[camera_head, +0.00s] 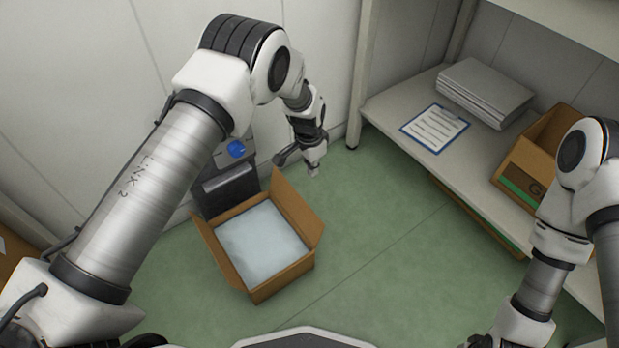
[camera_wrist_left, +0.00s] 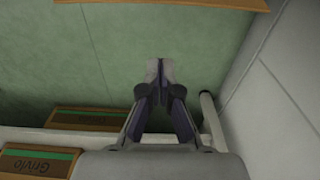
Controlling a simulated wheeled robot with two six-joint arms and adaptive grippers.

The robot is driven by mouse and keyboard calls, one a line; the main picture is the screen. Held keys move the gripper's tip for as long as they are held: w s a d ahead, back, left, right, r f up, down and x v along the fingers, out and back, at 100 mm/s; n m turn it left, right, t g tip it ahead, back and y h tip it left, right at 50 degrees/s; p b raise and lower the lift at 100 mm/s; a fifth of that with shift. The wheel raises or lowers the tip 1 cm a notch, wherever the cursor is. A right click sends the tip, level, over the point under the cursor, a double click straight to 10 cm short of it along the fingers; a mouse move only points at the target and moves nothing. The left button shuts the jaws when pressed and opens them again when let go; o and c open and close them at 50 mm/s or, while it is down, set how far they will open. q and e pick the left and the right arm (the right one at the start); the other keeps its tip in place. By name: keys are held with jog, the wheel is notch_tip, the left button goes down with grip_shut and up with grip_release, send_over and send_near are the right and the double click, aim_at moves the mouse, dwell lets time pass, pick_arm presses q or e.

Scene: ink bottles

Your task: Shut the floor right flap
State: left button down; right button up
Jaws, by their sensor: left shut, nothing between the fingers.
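An open cardboard box (camera_head: 283,288) stands on the green floor, with a pale, whitish-blue surface (camera_head: 262,243) inside. Its right flap (camera_head: 298,208) stands up and leans outward. Its left flap (camera_head: 213,248) also stands open. My left gripper (camera_head: 314,168) is shut and empty, above the floor just beyond the right flap and apart from it in the picture. In the left wrist view the closed fingertips (camera_wrist_left: 159,67) point at bare floor, and a strip of cardboard (camera_wrist_left: 170,3) crosses the top edge. My right arm shows at the right, but its gripper is out of view.
The floor between box and shelf is clear.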

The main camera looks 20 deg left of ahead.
aim_at(294, 206)
pick_arm(q)
notch_tip(294, 206, down, 9)
jog(key=b, duration=0.4)
jog(key=shift+s+a+r+b, duration=0.55)
jog(key=shift+s+a+r, duration=0.5)
jog(key=shift+s+r, duration=0.25)
jog(key=shift+f, duration=0.1)
